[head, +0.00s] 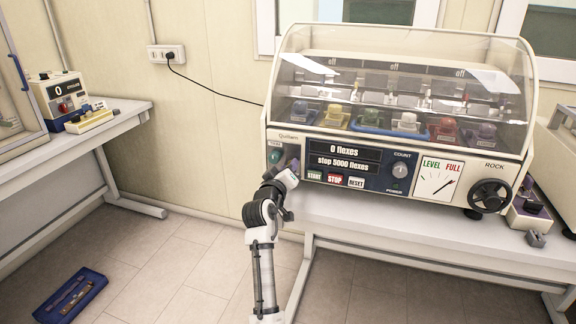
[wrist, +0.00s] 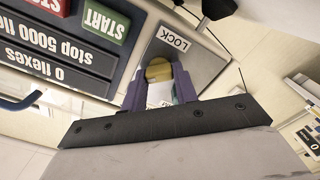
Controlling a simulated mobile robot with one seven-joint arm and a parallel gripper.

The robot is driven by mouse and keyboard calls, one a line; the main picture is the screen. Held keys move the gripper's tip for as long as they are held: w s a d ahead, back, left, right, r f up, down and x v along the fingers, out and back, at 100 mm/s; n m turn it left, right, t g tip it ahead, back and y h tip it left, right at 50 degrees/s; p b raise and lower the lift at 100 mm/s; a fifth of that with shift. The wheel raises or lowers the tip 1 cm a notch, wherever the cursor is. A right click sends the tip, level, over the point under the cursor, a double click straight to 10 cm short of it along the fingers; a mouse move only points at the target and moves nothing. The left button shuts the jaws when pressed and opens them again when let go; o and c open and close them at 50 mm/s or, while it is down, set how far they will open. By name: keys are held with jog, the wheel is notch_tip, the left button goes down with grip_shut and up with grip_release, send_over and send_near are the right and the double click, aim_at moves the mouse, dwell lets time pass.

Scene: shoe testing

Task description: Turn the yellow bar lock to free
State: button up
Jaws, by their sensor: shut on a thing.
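The yellow bar lock (wrist: 158,72) sits on a grey plate with a LOCK label (wrist: 172,40), at the left end of the flex machine's (head: 341,167) front panel. In the wrist view, which is upside down, my gripper (wrist: 158,88) has its two purple fingers on either side of the yellow bar, shut on it. In the head view, my gripper (head: 292,166) reaches up to the panel's left end, and my wrist hides the lock there. Which way the lock is set cannot be told.
Close beside the lock are the START (head: 314,175), STOP (head: 335,179) and RESET (head: 356,182) buttons. A clear hood (head: 400,80) covers several shoes above. A handwheel (head: 489,195) is at the right. Floor to the left is mostly free, with a blue tray (head: 82,305).

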jog(key=shift+a+f+n+p, duration=0.1)
jog(key=shift+n+p, duration=2.65)
jog(key=shift+n, duration=2.15)
jog(key=o, duration=0.7)
jog(key=b+v, duration=0.4)
jog(key=v, duration=0.9)
jog(key=shift+s, duration=0.35)
